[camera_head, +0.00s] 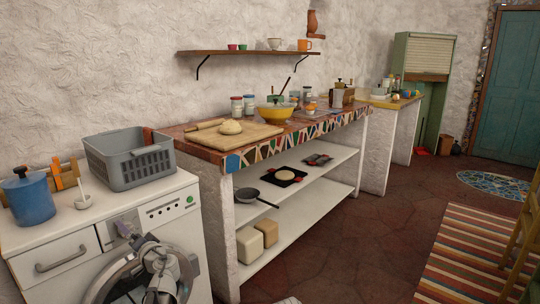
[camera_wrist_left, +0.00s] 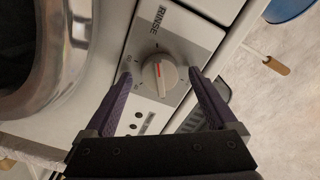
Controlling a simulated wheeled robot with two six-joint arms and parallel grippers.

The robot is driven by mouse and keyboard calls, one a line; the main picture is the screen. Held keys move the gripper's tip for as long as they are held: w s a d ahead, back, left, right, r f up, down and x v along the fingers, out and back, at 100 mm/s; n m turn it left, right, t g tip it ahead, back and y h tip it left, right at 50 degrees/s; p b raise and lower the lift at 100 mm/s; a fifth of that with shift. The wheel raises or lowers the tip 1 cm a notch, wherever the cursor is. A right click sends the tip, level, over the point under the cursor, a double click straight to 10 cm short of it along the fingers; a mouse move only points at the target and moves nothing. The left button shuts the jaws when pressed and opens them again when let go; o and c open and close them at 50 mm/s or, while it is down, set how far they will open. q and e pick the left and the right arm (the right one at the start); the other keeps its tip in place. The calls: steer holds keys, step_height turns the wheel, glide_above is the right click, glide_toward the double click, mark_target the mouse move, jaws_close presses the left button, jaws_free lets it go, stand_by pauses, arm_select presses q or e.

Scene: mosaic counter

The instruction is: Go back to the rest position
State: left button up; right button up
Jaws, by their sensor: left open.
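The washing machine (camera_head: 75,245) stands at the front left of the head view. In the left wrist view, its round grey dial (camera_wrist_left: 160,75) with a red mark sits on a panel with the label RINSE. My left gripper (camera_wrist_left: 159,78) is open, with one finger on each side of the dial in the picture and a visible gap to each. Nothing is held. In the head view my left arm is in front of the machine's round door (camera_head: 100,288) and partly covers it. Whether the door is shut is hard to tell. My right gripper is not in view.
A grey basket (camera_head: 130,168), a blue canister (camera_head: 28,200) and a small white cup stand on the machine. The mosaic counter (camera_head: 262,148) to the right holds a board with dough (camera_head: 230,127) and a yellow bowl (camera_head: 275,113). The floor (camera_head: 350,255) ahead is clear.

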arm_select(q)
steer(key=shift+w+a+n, duration=0.1)
steer(key=shift+w+n, duration=0.05)
steer(key=shift+n, duration=0.25)
steer(key=n, duration=1.1)
steer(key=v, duration=0.7)
